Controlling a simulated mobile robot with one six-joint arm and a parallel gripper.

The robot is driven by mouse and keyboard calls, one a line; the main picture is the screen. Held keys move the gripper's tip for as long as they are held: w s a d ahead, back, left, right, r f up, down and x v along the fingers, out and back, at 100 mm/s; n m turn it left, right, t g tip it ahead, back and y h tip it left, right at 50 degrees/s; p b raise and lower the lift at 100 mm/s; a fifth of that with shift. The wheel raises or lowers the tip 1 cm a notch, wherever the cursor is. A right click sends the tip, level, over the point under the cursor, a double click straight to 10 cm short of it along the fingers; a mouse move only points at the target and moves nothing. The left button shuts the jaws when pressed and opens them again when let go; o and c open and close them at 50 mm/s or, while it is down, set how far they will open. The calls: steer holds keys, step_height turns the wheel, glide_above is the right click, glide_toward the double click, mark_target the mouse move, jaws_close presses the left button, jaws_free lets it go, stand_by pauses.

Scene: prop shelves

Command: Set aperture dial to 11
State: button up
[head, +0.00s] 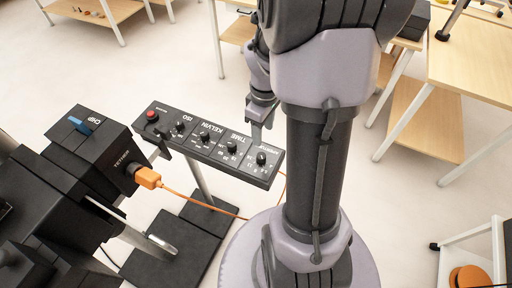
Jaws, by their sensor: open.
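The aperture dial (262,158) is the rightmost knob, near the panel's right end. Its label is partly hidden and its numbers are too small to read surely, so its setting cannot be told. My gripper (260,125) is open and points down just above the panel's far edge, close to the aperture dial and apart from it. The fingertips are small and partly hard to make out.
The TIME (232,147), KELVIN (205,136) and ISO (180,126) dials and a red button (152,115) share the panel. A black camera rig (88,150) with an orange cable (190,198) stands at left. Wooden shelves (470,60) stand at right. The floor behind the panel is clear.

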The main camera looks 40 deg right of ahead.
mark_target(261, 156)
step_height(261, 156, down, 12)
steer(key=b, duration=0.4)
steer(key=shift+a+f, duration=0.15)
steer(key=shift+f, duration=0.05)
jaws_close()
